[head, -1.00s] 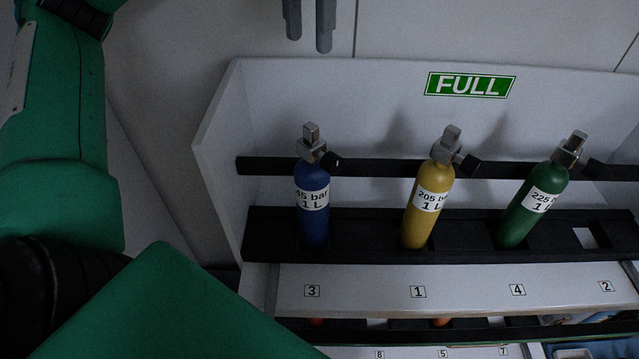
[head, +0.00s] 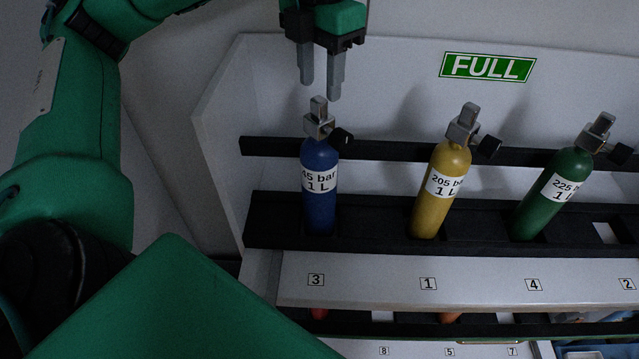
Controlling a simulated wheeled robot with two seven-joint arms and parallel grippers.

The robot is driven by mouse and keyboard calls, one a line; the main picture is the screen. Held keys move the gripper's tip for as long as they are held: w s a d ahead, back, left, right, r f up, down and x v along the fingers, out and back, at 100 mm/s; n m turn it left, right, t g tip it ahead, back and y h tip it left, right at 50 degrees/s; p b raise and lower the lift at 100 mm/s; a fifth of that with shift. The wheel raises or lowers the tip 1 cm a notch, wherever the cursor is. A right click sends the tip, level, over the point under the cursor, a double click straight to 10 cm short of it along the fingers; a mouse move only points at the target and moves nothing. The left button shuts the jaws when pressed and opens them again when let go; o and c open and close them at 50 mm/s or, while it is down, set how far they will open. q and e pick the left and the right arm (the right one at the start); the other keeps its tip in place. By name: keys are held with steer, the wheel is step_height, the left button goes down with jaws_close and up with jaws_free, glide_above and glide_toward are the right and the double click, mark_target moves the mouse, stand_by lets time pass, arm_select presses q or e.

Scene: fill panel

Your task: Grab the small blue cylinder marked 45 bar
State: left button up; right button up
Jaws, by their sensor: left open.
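The blue cylinder (head: 319,210) stands upright in the black rack at the slot numbered 3. Its white label reads "45 bar 1 L", with the first digit partly cut off by the curve. A grey metal valve with a black knob (head: 341,139) sits on its top. My left gripper (head: 321,90) points down just above the valve, its two grey fingers apart and empty. I cannot tell the exact gap in depth between the fingertips and the valve. My right gripper is not in view.
A yellow cylinder (head: 434,216) marked 205 bar stands at slot 1, and a green one (head: 540,212) marked 225 at slot 4. The slot at 2 (head: 606,233) looks empty. A green FULL sign (head: 487,67) is on the white back panel. A lower shelf holds partly hidden items.

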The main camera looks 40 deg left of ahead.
mark_target(319, 98)
arm_select(q)
steer(key=shift+s+f, duration=0.1)
steer(key=shift+f, duration=0.6)
steer(key=shift+f+p, duration=0.4)
steer(key=shift+p, duration=0.2)
step_height(319, 98, down, 3)
steer(key=shift+a+f+p, duration=0.1)
steer(key=shift+p, duration=0.9)
steer(key=shift+f, duration=0.7)
jaws_close()
steer(key=shift+r, duration=0.1)
